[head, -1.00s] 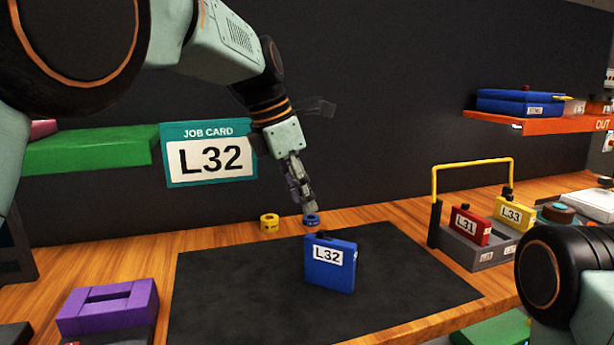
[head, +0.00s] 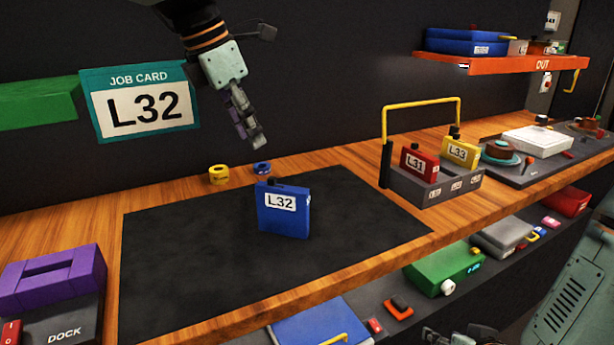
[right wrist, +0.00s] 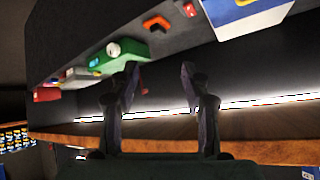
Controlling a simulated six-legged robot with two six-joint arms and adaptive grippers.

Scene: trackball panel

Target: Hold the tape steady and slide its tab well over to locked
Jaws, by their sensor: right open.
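The blue tape labelled L32 (head: 284,222) stands upright on the dark mat (head: 180,265), with a small dark piece on its top edge. I cannot make out its tab's position. My left gripper (head: 252,143) hangs above and behind the tape, pointing down and apart from it; its finger gap is not clear from this side. My right gripper (head: 466,336) shows only partly at the bottom edge of the head view, below the bench front. In the right wrist view its two fingers (right wrist: 160,85) are spread with nothing between them.
A blue roll (head: 262,169) and a yellow roll (head: 219,175) sit behind the mat. A grey rack (head: 433,189) holds red L31 and yellow L33 tapes. A purple block (head: 50,280) is at left. A lower shelf carries a green box (head: 443,268). The mat around the tape is clear.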

